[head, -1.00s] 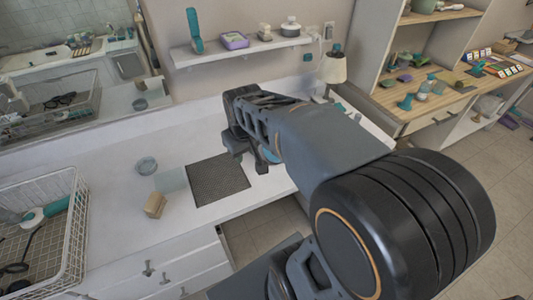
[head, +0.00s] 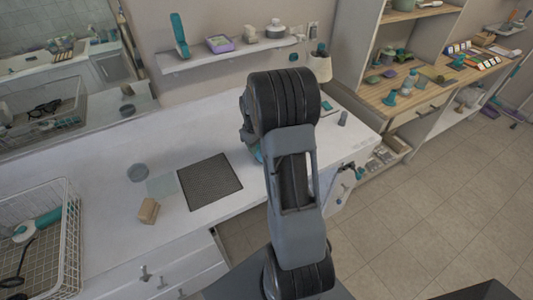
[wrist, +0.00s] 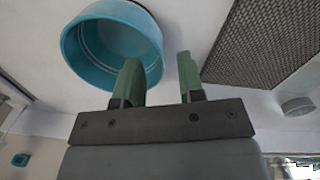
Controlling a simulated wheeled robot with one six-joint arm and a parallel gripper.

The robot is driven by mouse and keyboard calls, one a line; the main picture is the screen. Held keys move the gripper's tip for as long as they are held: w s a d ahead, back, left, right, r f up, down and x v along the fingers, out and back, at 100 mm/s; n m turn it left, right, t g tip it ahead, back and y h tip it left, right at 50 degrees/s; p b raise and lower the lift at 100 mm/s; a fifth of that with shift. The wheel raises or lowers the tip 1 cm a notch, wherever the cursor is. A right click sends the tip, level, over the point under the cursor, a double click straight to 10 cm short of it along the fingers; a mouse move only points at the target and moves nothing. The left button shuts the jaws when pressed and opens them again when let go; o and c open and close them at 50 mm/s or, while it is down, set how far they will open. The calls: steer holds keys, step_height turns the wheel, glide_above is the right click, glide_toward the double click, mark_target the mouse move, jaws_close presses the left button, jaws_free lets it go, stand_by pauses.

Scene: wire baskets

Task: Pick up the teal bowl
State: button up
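The teal bowl (wrist: 150,68) is at the upper left of the wrist view, with its round opening facing the camera. In the head view only a teal sliver of it (head: 257,154) shows beside my arm, right of the dark mat; the rest is hidden. My gripper (wrist: 159,76) is open, its two green fingers apart with nothing between them. The left finger overlaps the bowl's lower right edge in the wrist view; I cannot tell whether they touch. In the head view my gripper is hidden behind my arm.
The dark woven mat (head: 210,182) lies on the white counter (head: 110,225). A white wire basket (head: 68,240) stands at far left. A lamp (head: 320,65) stands behind my arm.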

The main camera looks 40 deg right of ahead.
mark_target(258, 158)
steer(key=shift+d+f+p, duration=0.2)
steer(key=shift+f+p, duration=0.5)
steer(key=shift+f, duration=2.45)
jaws_close()
